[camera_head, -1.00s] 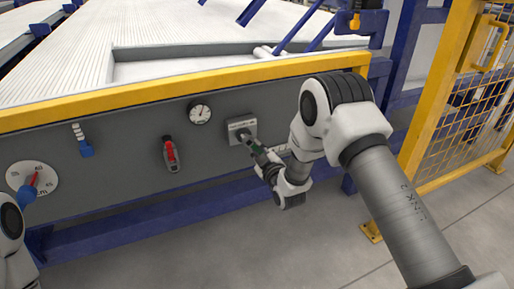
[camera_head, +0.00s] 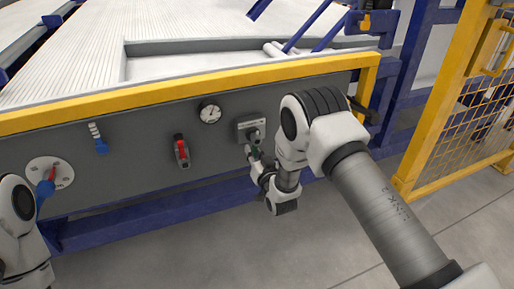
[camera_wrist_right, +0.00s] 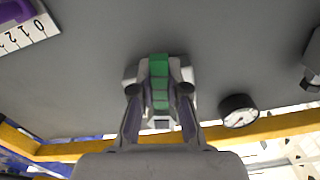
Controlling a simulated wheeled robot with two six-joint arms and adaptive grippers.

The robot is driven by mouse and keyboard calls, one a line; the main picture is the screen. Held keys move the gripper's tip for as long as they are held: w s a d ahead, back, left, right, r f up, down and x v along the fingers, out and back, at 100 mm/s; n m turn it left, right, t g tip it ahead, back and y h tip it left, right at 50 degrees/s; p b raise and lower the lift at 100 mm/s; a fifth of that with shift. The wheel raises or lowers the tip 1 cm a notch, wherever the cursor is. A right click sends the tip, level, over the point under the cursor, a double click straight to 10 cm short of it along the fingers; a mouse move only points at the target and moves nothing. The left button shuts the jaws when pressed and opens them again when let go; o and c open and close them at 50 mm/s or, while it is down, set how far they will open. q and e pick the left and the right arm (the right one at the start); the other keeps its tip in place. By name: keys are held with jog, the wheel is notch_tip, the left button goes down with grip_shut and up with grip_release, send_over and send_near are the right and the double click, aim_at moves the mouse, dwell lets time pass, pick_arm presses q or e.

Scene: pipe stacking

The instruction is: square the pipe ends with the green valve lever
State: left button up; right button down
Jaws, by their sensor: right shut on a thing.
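The green valve lever (camera_wrist_right: 159,68) stands in the middle of the right wrist view, in front of its grey valve body (camera_wrist_right: 131,76). My right gripper (camera_wrist_right: 160,95) has a finger on each side of the lever and is shut on it. In the head view the valve's grey plate (camera_head: 250,122) sits on the dark front panel, right of the gauge. There my right gripper (camera_head: 254,154) is just below the plate, and only a little green shows. My left arm shows at the left edge, but its gripper is out of view. The pipe ends are not clearly seen.
A yellow rail (camera_head: 170,95) runs above. A yellow mesh gate (camera_head: 455,120) stands at the right.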

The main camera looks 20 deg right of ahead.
jog(key=m+p, duration=0.1)
jog(key=m, duration=0.1)
jog(key=a+m+p, duration=0.1)
jog(key=a+r+m, duration=0.1)
jog(key=m, duration=0.1)
jog(key=shift+m+p, duration=0.3)
jog(key=shift+p, duration=0.1)
dwell(0.3)
jog(key=c, duration=1.1)
grip_release()
jog(key=shift+a, duration=0.1)
jog(key=shift+c, duration=0.2)
jog(key=shift+s, duration=0.1)
jog(key=s, duration=1.2)
jog(key=shift+d, duration=0.2)
